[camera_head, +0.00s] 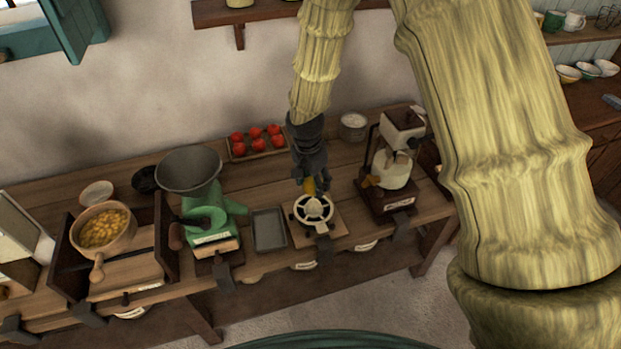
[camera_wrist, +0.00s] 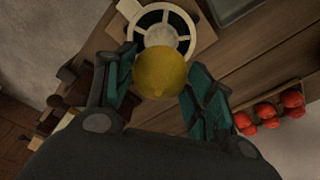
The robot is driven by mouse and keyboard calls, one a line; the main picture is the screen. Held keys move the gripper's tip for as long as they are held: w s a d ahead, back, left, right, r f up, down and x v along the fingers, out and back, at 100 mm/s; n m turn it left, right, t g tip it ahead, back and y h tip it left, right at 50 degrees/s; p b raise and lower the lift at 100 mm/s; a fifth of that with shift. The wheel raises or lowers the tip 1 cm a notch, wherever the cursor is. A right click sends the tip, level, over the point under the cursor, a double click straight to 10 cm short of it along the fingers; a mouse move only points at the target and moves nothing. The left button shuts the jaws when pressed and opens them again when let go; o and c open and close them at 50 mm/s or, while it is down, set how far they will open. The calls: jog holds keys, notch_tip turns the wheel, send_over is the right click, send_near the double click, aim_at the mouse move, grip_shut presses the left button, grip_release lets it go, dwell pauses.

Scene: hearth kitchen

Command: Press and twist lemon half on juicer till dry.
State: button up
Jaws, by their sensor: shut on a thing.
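The lemon half (camera_wrist: 160,73) is yellow and sits between the fingers of my gripper (camera_wrist: 158,80) in the wrist view. My gripper is shut on it. In the head view the lemon half (camera_head: 309,186) shows as a small yellow patch under my gripper (camera_head: 309,180). The juicer (camera_head: 314,208) is a round white piece with spoked openings on a wooden board, just below the lemon. In the wrist view the juicer (camera_wrist: 142,22) lies beyond the lemon, which covers part of it. I cannot tell whether the lemon touches the juicer.
A grey tray (camera_head: 269,230) and a green grinder (camera_head: 212,220) stand left of the juicer. A white-bodied machine (camera_head: 390,165) stands close on the right. A crate of tomatoes (camera_head: 257,147) is behind left, and a white bowl (camera_head: 353,126) behind right. Clamps line the bench's front edge.

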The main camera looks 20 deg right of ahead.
aim_at(314, 200)
jog(key=shift+w+d+f+b, duration=0.15)
jog(key=shift+f+b, duration=0.15)
jog(key=shift+f, duration=0.3)
jog(key=shift+s+d+f+b, duration=0.1)
jog(key=shift+f+b, duration=0.2)
jog(key=shift+f, duration=0.3)
jog(key=shift+a+f+b, duration=0.1)
jog(key=shift+f+b, duration=0.45)
jog(key=shift+f, duration=0.65)
jog(key=shift+f+b, duration=0.4)
jog(key=shift+f, duration=0.05)
